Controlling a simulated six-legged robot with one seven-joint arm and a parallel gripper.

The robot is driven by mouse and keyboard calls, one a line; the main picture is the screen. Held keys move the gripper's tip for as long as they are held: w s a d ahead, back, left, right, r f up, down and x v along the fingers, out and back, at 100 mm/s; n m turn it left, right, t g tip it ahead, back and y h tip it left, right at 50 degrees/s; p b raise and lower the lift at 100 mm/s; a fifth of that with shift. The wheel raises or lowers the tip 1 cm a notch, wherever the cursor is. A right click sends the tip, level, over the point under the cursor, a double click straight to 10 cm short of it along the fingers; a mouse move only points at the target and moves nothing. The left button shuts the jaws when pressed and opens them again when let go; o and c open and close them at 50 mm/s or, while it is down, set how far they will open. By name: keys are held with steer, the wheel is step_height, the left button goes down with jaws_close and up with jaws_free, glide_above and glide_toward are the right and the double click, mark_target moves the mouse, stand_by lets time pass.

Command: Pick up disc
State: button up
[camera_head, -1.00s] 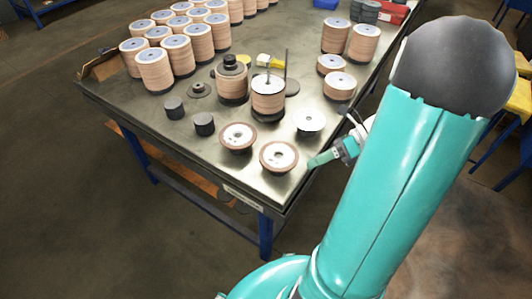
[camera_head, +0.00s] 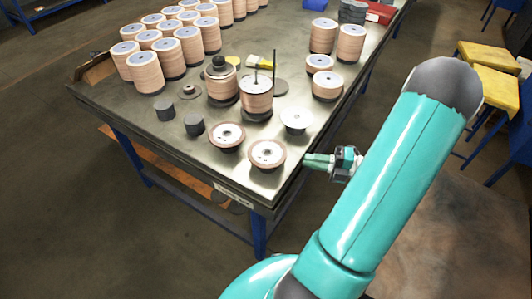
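Two flap discs with brown rims and pale centres lie near the front corner of the metal table (camera_head: 240,188). The nearer disc (camera_head: 267,154) is closest to my gripper; the other disc (camera_head: 227,136) lies to its left and farther back. A pale, whitish disc (camera_head: 296,120) lies behind them near the right edge. My gripper (camera_head: 306,161) is just right of the nearer disc, at the table's right edge, with its green fingers pointing left. It appears apart from the disc. The finger gap is too small to make out, and nothing shows in the gripper.
Tall stacks of discs (camera_head: 145,72) fill the back left of the table. More stacks (camera_head: 327,84) stand at the right edge. Yellow stools (camera_head: 492,88) are at far right.

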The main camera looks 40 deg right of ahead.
mark_target(285, 156)
steer(key=x, duration=0.8)
steer(key=shift+w+r, duration=0.15)
steer(key=shift+w, duration=0.05)
steer(key=shift+c, duration=0.5)
jaws_close()
